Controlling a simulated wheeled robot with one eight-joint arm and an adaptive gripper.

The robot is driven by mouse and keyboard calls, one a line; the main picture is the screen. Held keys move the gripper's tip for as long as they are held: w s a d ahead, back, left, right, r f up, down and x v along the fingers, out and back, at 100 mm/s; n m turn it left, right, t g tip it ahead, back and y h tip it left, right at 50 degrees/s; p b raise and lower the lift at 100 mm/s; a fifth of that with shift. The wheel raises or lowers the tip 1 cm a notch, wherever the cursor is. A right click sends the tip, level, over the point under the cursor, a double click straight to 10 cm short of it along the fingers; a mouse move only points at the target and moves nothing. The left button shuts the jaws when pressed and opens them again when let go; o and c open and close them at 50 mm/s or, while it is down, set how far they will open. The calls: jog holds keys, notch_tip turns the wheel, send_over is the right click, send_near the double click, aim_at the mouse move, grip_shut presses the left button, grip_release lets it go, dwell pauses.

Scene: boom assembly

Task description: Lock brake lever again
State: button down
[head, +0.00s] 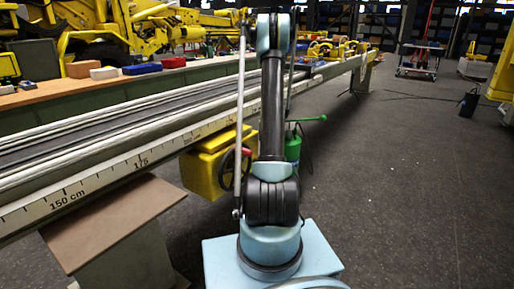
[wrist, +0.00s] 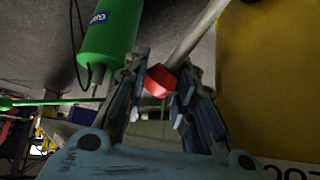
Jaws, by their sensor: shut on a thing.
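The brake lever shows in the wrist view as a grey rod (wrist: 198,30) with a red end piece (wrist: 160,82). The rod runs from the red piece up to the right, beside a yellow body (wrist: 268,70). My gripper (wrist: 163,70) is shut on the red end, with one blue-grey finger on each side of it. The lever's far end is out of the wrist view.
A green cylinder (wrist: 108,35) hangs close to the left finger; it also shows beside my arm in the head view (head: 292,147). A yellow box (head: 205,165) sits under the long boom with its scale (head: 105,178).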

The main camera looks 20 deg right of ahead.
jog(key=shift+r, duration=0.1)
dwell(0.3)
jog(key=c, duration=1.3)
grip_release()
jog(key=shift+a, duration=0.1)
jog(key=v, duration=0.7)
jog(key=shift+s+r, duration=0.25)
jog(key=shift+a, duration=0.1)
